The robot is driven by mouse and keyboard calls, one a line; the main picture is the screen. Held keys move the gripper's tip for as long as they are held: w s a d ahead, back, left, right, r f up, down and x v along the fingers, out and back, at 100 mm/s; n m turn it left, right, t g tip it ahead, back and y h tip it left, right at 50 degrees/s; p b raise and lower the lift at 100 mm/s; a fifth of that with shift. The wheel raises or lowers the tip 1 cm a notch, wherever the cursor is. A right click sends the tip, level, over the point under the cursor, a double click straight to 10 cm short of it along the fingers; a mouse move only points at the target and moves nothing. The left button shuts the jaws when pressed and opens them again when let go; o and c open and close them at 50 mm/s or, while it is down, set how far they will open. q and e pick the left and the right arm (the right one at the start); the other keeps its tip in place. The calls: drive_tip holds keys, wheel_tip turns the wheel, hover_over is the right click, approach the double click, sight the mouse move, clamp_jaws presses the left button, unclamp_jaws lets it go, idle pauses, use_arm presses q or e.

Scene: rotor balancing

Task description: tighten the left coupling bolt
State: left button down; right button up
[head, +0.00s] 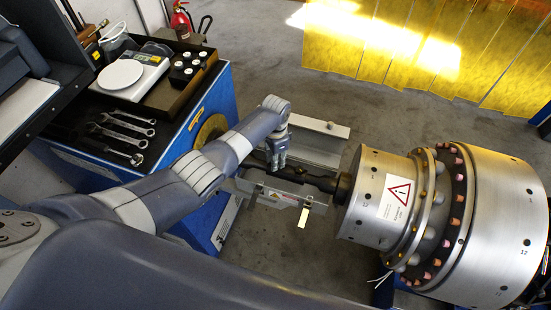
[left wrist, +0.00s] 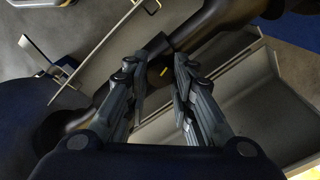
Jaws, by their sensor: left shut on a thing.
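My left gripper (head: 279,166) points down over the dark coupling shaft (head: 318,182), which joins the large steel rotor (head: 375,195) on the right. In the left wrist view its fingers (left wrist: 160,95) close in on a small dark part (left wrist: 154,46) beside the shaft (left wrist: 212,28). The gripper is shut on this part; I cannot tell what kind of part it is. The left coupling bolt cannot be made out; the fingers and shaft may hide it. My right gripper is in neither view.
A blue cart (head: 215,110) at the left carries several wrenches (head: 125,130), a white scale (head: 122,75) and a tray of small weights (head: 187,66). A light metal frame (head: 318,128) surrounds the shaft. Yellow curtains (head: 400,55) hang behind; the grey floor between is clear.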

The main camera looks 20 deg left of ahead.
use_arm(q)
drive_tip(key=shift+w+m, duration=0.1)
drive_tip(key=shift+m, duration=1.5)
drive_tip(key=c, duration=1.4)
unclamp_jaws()
drive_tip(key=shift+o, duration=0.2)
drive_tip(key=shift+r, duration=0.1)
wheel_tip(320, 180, up, 12)
